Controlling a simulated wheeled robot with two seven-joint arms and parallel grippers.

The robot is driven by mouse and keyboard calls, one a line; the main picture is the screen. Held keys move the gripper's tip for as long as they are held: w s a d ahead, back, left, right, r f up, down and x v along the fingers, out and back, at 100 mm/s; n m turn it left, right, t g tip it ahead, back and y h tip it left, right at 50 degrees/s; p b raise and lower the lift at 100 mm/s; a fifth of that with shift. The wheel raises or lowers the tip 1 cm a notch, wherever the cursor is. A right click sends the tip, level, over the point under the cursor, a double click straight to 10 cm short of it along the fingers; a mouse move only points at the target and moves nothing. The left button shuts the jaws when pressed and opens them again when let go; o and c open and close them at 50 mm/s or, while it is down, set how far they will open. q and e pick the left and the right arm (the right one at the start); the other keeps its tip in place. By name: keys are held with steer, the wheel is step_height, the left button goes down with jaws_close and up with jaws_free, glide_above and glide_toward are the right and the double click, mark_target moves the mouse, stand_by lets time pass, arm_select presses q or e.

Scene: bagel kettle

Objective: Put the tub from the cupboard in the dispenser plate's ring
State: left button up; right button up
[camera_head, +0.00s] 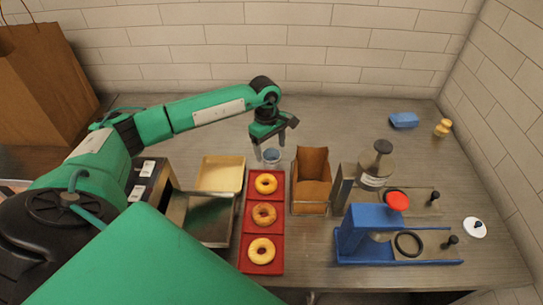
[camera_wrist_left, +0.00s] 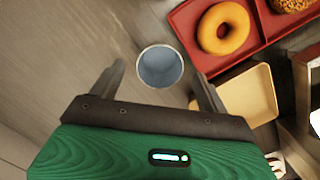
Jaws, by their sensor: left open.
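A small round tub (camera_head: 271,156) with a pale blue inside stands on the worktop just behind the red tray. It also shows in the left wrist view (camera_wrist_left: 160,66), open side toward the camera. My left gripper (camera_head: 269,147) is open above the tub; in the wrist view its fingers lie either side of the tub, with gaps. I cannot tell how far above it they are. A blue dispenser (camera_head: 366,232) with a red top stands at the right, and a black ring (camera_head: 408,233) lies on its plate. A grey dispenser (camera_head: 374,168) stands behind it. My right gripper is out of view.
A red tray (camera_head: 249,240) holds three bagels. A cream tray (camera_head: 221,160), a metal pan (camera_head: 207,232) and a brown open box (camera_head: 312,205) are close by. The worktop behind the tub is clear.

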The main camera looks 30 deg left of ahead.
arm_select(q)
steer(key=shift+d+f, duration=0.1)
steer(key=shift+f, duration=0.8)
steer(key=shift+c, duration=0.2)
steer(key=c, duration=1.1)
